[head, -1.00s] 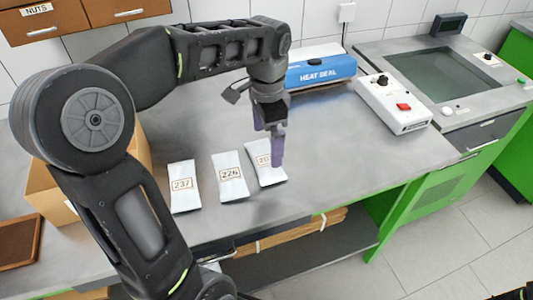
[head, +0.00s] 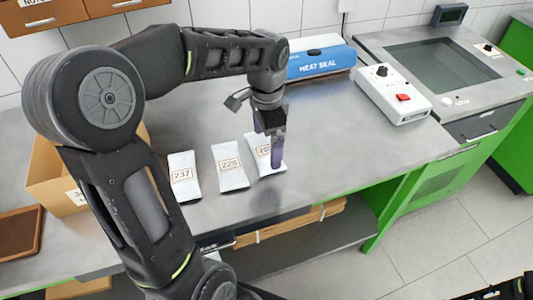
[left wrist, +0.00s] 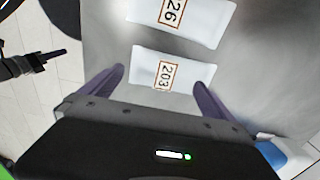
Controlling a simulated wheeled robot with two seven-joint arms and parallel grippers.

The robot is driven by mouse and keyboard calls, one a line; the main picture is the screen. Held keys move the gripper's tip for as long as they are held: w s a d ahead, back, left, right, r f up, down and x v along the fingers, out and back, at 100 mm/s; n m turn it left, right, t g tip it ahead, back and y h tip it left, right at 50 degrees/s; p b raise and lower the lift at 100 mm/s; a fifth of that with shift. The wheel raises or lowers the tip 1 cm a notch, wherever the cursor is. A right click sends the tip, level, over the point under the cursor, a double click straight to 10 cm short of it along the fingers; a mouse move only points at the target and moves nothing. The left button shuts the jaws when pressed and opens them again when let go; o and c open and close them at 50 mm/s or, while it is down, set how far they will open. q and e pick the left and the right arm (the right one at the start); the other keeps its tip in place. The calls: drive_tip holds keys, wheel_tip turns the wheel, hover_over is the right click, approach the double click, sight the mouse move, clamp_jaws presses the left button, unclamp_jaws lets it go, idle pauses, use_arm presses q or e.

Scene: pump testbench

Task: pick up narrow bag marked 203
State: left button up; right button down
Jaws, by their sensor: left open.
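The narrow white bag marked 203 (head: 256,157) lies flat on the metal bench, the rightmost of three bags in a row. My left gripper (head: 277,160) is over its right part and hides some of its number. In the left wrist view the bag 203 (left wrist: 156,72) lies between the two purple fingers of the left gripper (left wrist: 160,82), which are open, one past each end of the bag. Nothing is held. Whether the fingers touch the bench cannot be told. The right gripper cannot be made out clearly; a dark part shows at the head view's bottom right.
Bag 226 (head: 230,176) lies just left of bag 203, and bag 237 (head: 183,180) further left. A blue heat sealer (head: 320,62) and a white control box (head: 394,96) stand behind. A cardboard box (head: 52,178) is at left. The bench right of the bags is clear.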

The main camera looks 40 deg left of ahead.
sight(267, 153)
use_arm(q)
wheel_tip(267, 153, down, 3)
drive_tip(key=shift+w+f, duration=0.1)
drive_tip(key=shift+f, duration=0.05)
drive_tip(key=shift+c, duration=0.6)
drive_tip(key=c, duration=1.3)
